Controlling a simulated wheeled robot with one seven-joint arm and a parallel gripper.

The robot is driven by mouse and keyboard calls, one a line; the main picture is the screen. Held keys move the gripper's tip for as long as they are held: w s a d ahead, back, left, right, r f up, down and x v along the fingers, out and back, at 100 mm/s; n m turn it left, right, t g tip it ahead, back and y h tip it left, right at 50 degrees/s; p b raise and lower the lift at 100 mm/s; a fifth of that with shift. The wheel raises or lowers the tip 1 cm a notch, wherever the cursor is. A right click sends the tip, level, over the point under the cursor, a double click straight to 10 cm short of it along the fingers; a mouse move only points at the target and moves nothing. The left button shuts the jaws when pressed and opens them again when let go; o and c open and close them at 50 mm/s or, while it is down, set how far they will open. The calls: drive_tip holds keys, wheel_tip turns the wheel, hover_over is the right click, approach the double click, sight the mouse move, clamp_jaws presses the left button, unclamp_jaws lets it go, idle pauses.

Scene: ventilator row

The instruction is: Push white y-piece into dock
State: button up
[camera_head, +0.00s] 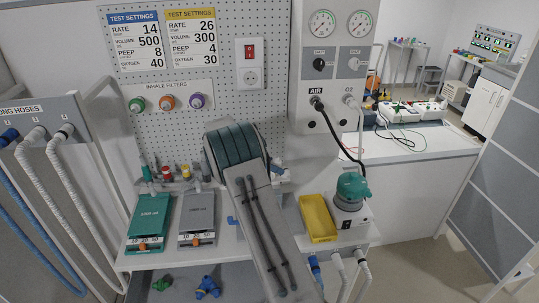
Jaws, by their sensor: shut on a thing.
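My arm (262,235) rises from the bottom middle and ends in a bulky wrist with dark green bands (235,146) in front of the pegboard. The wrist hides my gripper, so its fingers and anything between them do not show. A small pale fitting (277,171) shows just right of the wrist, partly covered; I cannot tell whether it is the white y-piece. No dock can be made out for certain, and the area behind my arm is hidden.
A green test lung (150,218) and a grey one (197,214) lie left of my arm. A yellow tray (318,217) and a green-topped humidifier (351,190) stand to its right. Corrugated hoses (66,175) hang at the left. Inhale filters (167,102) sit on the pegboard.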

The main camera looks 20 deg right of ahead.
drive_tip(key=shift+s+a+f+b, duration=0.1)
drive_tip(key=shift+a+f+b, duration=0.05)
drive_tip(key=shift+f+b, duration=2)
drive_tip(key=shift+f, duration=0.75)
drive_tip(key=shift+f+b, duration=0.2)
drive_tip(key=shift+b, duration=0.2)
drive_tip(key=shift+f, duration=0.9)
drive_tip(key=shift+c, duration=0.7)
drive_tip(key=shift+t, duration=0.3)
drive_tip(key=o, duration=1.6)
